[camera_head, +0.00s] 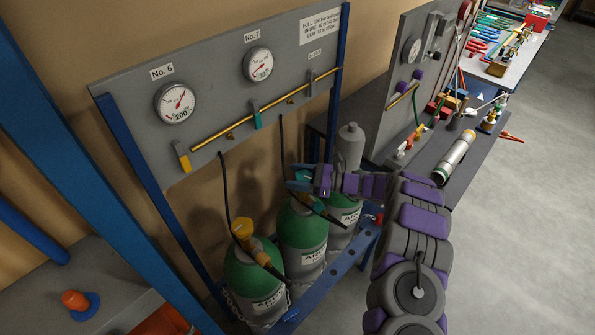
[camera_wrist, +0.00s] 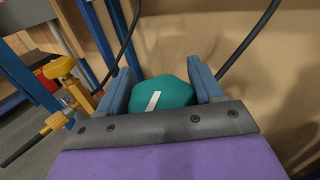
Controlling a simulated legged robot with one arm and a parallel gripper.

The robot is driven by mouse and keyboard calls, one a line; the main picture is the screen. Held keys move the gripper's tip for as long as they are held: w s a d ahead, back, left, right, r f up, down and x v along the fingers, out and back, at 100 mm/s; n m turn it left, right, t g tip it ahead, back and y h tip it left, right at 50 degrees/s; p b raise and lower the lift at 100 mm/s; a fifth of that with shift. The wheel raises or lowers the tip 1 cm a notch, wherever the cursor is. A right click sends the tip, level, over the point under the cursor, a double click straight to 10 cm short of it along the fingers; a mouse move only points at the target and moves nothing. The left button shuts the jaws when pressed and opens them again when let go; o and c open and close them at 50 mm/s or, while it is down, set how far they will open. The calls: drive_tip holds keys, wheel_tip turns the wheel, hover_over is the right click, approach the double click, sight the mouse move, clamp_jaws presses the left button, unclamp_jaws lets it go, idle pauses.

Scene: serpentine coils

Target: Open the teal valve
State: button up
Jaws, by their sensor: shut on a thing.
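The teal valve (camera_wrist: 165,95) is a rounded knob with a white stripe on top. In the wrist view it sits between the two blue-grey fingers of my gripper (camera_wrist: 163,75), which are shut on it from left and right. In the head view my gripper (camera_head: 300,180) is at the top of the middle green gas cylinder (camera_head: 302,232). There the fingers and wrist hide most of the valve.
A cylinder with a yellow valve (camera_head: 243,232) stands to the left, and another green cylinder (camera_head: 343,218) to the right. Black hoses hang from the gauge panel (camera_head: 215,95) behind. A bench (camera_head: 462,165) with tools is at right; the floor (camera_head: 535,220) beyond is clear.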

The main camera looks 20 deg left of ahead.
drive_tip(key=shift+s+d+n+g+h, duration=0.1)
drive_tip(key=shift+n+g+h, duration=0.5)
drive_tip(key=shift+n+g, duration=0.9)
drive_tip(key=shift+r+g, duration=0.15)
drive_tip(key=shift+g, duration=0.45)
drive_tip(key=shift+r, duration=0.1)
drive_tip(key=o, duration=0.7)
drive_tip(key=shift+o, duration=1.3)
